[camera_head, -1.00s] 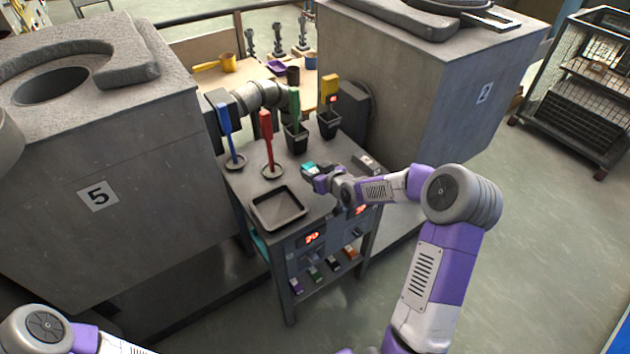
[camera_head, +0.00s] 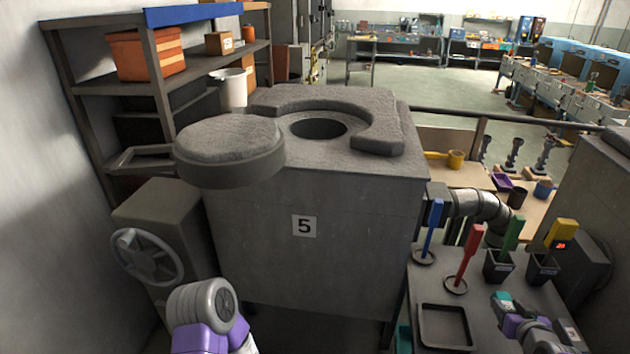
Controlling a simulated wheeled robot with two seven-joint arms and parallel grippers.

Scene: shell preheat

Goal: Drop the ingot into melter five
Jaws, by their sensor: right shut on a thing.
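Melter five (camera_head: 304,265) is the large grey block in the middle, with a "5" plate on its front. Its round dark opening (camera_head: 318,128) is uncovered on top. The thick round lid (camera_head: 230,145) sits swung out to the left of the opening. My right gripper (camera_head: 507,309) is at the lower right, over the small grey table, shut on a small teal block (camera_head: 503,300) that seems to be the ingot. The gripper partly hides the block. It is well to the right of the melter and below its top. My left gripper is out of view; only part of that arm shows.
The table (camera_head: 478,290) holds a shallow black tray (camera_head: 444,326), a blue tool (camera_head: 432,228), a red tool (camera_head: 470,255) and dark cups with green and yellow handles. A handwheel (camera_head: 147,257) stands left of the melter.

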